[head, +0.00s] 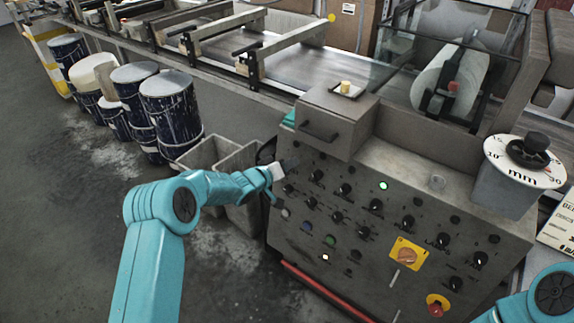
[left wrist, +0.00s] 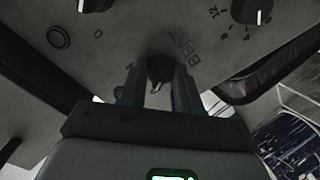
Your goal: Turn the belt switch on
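The belt switch (left wrist: 160,70) is a small black knob with a white pointer line, beside the printed word BELT, in the left wrist view. Its pointer faces the bottom of that picture, tilted slightly left. My left gripper (left wrist: 160,88) has one finger on each side of the knob, with only a narrow gap between them. Whether the fingers press on it cannot be told. In the head view my left gripper (head: 277,172) is at the upper left edge of the grey control panel (head: 310,235), and it hides the switch. My right gripper is out of the picture.
The panel carries several other black knobs, a lit green lamp (head: 383,185), a yellow-plated orange switch (head: 407,255) and a red button (head: 436,305). A large mm dial (head: 523,160) stands at right. Paint drums (head: 168,105) and grey bins (head: 238,160) stand left of the panel.

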